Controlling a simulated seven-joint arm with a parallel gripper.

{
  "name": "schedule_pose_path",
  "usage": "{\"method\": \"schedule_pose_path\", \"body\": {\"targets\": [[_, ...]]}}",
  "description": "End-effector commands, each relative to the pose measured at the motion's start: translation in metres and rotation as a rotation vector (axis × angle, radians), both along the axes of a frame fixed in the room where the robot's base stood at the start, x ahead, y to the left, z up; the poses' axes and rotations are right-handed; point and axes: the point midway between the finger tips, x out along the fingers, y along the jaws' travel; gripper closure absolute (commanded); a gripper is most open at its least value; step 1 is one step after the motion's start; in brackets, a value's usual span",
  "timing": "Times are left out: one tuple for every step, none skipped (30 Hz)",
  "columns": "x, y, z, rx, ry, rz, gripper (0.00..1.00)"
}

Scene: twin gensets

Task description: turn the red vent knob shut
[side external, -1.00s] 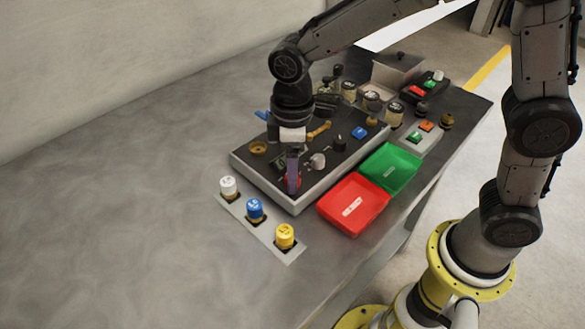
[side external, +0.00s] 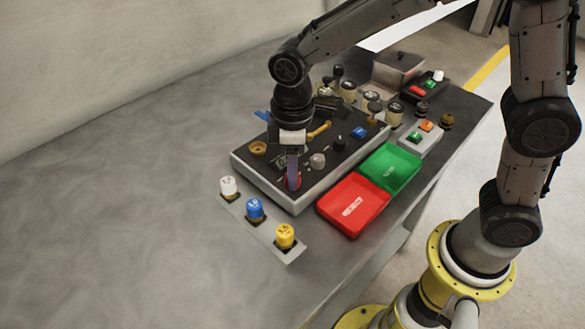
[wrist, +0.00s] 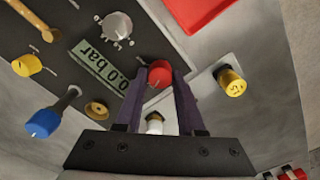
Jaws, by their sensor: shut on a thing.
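The red vent knob (wrist: 159,73) sits on the dark panel, between the tips of my two purple fingers in the wrist view. In the side external view the red knob (side external: 293,182) is at the panel's near corner, partly covered by the fingers. My gripper (side external: 292,178) points down over it and is shut on it. In the wrist view the fingertips of my gripper (wrist: 159,76) touch the knob's sides. The knob's pointer mark is not clear.
A display reading 0.0 bar (wrist: 103,66) and a grey knob (wrist: 117,26) are close by on the panel. The red tray (side external: 328,207) and green tray (side external: 407,181) stand beside it. White (side external: 228,186), blue (side external: 255,208) and yellow (side external: 285,235) knobs line a strip in front.

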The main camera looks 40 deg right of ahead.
Motion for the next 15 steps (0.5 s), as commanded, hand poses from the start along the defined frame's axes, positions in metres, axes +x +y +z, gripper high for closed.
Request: {"method": "schedule_pose_path", "body": {"targets": [[0.0001, -0.0001, 0.0004, -0.001, -0.001, -0.007, 1.00], [0.0001, -0.0001, 0.0003, -0.001, -0.001, -0.013, 1.00], [0.0001, -0.0002, 0.0002, 0.000, 0.000, -0.023, 1.00], [-0.0001, -0.0002, 0.0002, -0.001, 0.001, -0.032, 1.00], [-0.0001, -0.0003, 0.0001, -0.001, 0.001, -0.044, 1.00], [-0.0002, -0.0004, 0.0000, -0.001, 0.001, -0.061, 1.00], [-0.0002, -0.0004, 0.0000, -0.001, 0.001, -0.077, 1.00], [-0.0002, -0.0004, 0.0001, -0.001, 0.002, -0.093, 1.00], [-0.0003, -0.0004, 0.0002, -0.001, 0.002, -0.119, 1.00], [-0.0003, -0.0004, 0.0002, -0.001, 0.002, -0.139, 1.00], [-0.0002, -0.0004, 0.0003, -0.001, 0.002, -0.162, 1.00], [-0.0001, -0.0003, 0.0005, -0.001, 0.002, -0.194, 1.00], [-0.0002, -0.0004, 0.0004, -0.001, 0.002, -0.219, 1.00], [-0.0005, -0.0005, 0.0001, -0.002, 0.002, -0.246, 1.00], [-0.0005, -0.0005, 0.0001, -0.002, 0.002, -0.283, 1.00]]}}
